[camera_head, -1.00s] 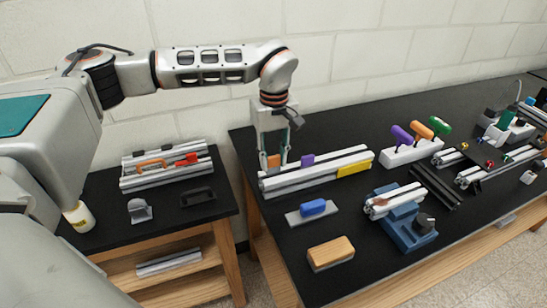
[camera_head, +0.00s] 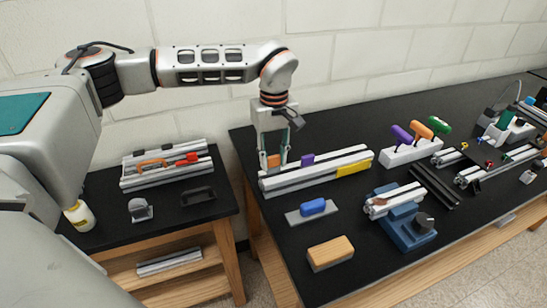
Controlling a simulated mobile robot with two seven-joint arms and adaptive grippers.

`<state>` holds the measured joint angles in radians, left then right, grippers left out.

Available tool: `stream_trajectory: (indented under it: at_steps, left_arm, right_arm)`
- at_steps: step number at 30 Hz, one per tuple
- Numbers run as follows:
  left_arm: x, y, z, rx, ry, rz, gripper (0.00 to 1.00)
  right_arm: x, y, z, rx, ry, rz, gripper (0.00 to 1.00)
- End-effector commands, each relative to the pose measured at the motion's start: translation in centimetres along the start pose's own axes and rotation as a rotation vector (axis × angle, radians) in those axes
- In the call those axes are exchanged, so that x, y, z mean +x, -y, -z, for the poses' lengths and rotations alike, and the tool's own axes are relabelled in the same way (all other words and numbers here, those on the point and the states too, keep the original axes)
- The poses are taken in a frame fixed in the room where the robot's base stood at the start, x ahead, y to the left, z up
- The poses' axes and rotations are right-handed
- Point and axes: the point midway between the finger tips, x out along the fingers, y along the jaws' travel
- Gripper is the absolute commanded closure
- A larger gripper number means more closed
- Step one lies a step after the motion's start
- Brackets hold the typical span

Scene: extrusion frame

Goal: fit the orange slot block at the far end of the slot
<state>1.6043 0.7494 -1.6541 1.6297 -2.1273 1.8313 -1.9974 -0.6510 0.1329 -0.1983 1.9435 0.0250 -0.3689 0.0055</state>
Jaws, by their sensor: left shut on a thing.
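The aluminium extrusion with the slot (camera_head: 318,173) lies on the black bench. The orange slot block (camera_head: 273,161) is at the left end of the extrusion, between the fingers of my left gripper (camera_head: 273,160). The gripper points down and is shut on the block. The fingers partly cover the block, so I cannot tell whether it is seated in the slot. A purple block (camera_head: 307,159) sits on the extrusion to the right of the gripper. A yellow piece (camera_head: 354,169) is on its front face near the right end. My right gripper is not in view.
A blue-handled tool (camera_head: 313,207), a wooden block (camera_head: 330,253) and a blue vise (camera_head: 406,225) stand in front. A white holder (camera_head: 411,152) with coloured handles is to the right. A lower side table (camera_head: 165,219) is at left.

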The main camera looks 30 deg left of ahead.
Motion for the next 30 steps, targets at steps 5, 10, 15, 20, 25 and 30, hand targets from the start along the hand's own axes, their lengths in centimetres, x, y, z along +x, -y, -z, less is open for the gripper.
stream_trajectory:
  at_steps: [5,10,15,20,25,30]
  left_arm:
    - [0.4,0.0,0.0,0.0,0.0,0.0,0.98]
    - [0.8,0.0,0.0,0.0,0.0,0.0,0.98]
    - [1.1,0.0,0.0,0.0,0.001,0.001,0.98]
    - [1.5,0.0,0.0,0.0,0.001,0.0,0.98]
    - [1.9,0.0,0.0,0.0,0.0,0.0,0.98]
    - [2.3,0.0,0.0,0.0,0.0,0.0,0.98]
  right_arm:
    - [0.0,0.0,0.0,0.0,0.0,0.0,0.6]
    - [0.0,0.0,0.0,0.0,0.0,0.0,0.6]
    - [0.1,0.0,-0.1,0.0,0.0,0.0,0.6]
    - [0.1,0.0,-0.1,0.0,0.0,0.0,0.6]
    - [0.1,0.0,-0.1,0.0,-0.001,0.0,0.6]
    - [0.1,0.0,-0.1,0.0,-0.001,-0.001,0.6]
